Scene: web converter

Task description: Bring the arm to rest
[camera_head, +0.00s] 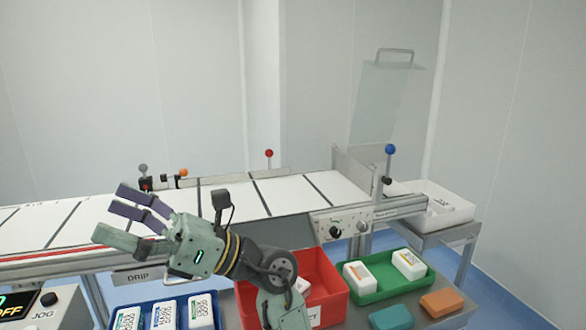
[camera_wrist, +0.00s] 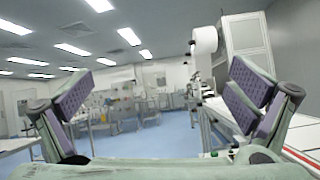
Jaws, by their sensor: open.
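My gripper (camera_head: 120,218) is open and empty, held in the air in front of the white conveyor on the left side of the head view. Its purple-padded fingers point left. In the wrist view my gripper (camera_wrist: 160,110) shows both fingers spread wide with nothing between them. My arm comes up from the bottom middle of the head view, bent at the wrist, over the red bin (camera_head: 333,272) and partly hiding it.
The conveyor (camera_head: 285,194) runs behind my gripper. A blue tray (camera_head: 225,318) with white packs, a green tray (camera_head: 375,290) with two white packs, an orange block (camera_head: 441,302) and a teal block (camera_head: 391,317) lie in front. A white bin (camera_head: 455,212) stands right.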

